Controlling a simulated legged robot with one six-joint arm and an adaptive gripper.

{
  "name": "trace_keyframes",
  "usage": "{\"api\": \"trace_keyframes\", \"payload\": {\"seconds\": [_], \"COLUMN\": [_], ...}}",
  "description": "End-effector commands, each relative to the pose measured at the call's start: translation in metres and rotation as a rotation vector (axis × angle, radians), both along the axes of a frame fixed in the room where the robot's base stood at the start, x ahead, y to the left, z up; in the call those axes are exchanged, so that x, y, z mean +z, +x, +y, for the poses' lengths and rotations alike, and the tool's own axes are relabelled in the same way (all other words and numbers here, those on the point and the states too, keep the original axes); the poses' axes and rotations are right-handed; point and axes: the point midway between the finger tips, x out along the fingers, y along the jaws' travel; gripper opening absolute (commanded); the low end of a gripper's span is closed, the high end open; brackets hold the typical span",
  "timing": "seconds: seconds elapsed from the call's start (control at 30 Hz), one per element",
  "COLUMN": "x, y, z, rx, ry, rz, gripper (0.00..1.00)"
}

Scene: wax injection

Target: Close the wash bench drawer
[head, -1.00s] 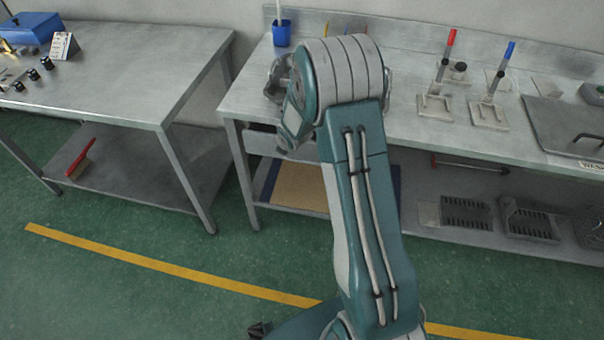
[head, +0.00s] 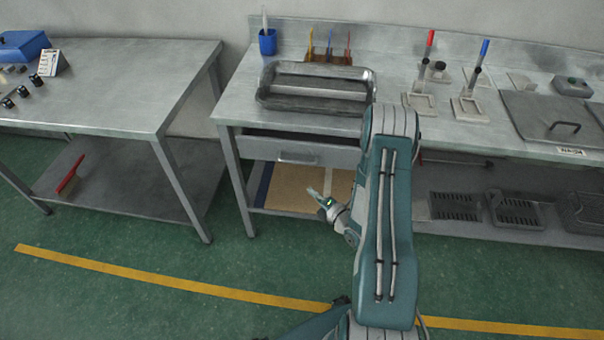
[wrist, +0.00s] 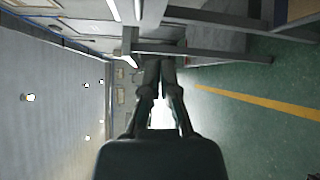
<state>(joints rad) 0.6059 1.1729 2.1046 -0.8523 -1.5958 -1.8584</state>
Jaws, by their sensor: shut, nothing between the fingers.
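The wash bench drawer (head: 298,152) is a grey metal front with a bar handle, under the left end of the wash bench (head: 240,96). A dark gap shows along its top edge, so it looks pulled out a little; how far is hard to tell. My gripper (head: 316,193) is shut and empty, below and apart from the drawer front, towards its right end. In the wrist view my gripper's fingers (wrist: 160,63) are together with nothing between them. The drawer cannot be made out for sure in that sideways view.
A grey tray (head: 268,99) stands on the bench above the drawer, near a blue cup (head: 267,42). Red-handled (head: 424,62) and blue-handled (head: 478,66) tools stand further right. The lower shelf (head: 410,204) holds dark grated parts. Another table (head: 150,95) stands left; floor in front is open.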

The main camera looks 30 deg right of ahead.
Motion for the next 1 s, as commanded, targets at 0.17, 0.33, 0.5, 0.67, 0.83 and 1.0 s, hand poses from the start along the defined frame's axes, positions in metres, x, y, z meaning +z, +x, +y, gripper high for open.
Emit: {"api": "trace_keyframes", "payload": {"seconds": [0.17, 0.33, 0.5, 0.67, 0.83, 1.0], "x": [-0.007, -0.005, -0.002, 0.003, 0.007, 0.012], "y": [-0.037, -0.044, -0.024, 0.005, 0.037, 0.063], "z": [-0.004, -0.004, 0.0, 0.006, 0.013, 0.007], "rx": [-0.034, -0.046, -0.041, -0.042, -0.041, -0.047], "ry": [0.073, 0.09, 0.087, 0.088, 0.088, 0.087], "rz": [-0.143, -0.19, -0.192, -0.191, -0.192, -0.192], "gripper": [0.0, 0.0, 0.0, 0.0, 0.0, 0.0]}}
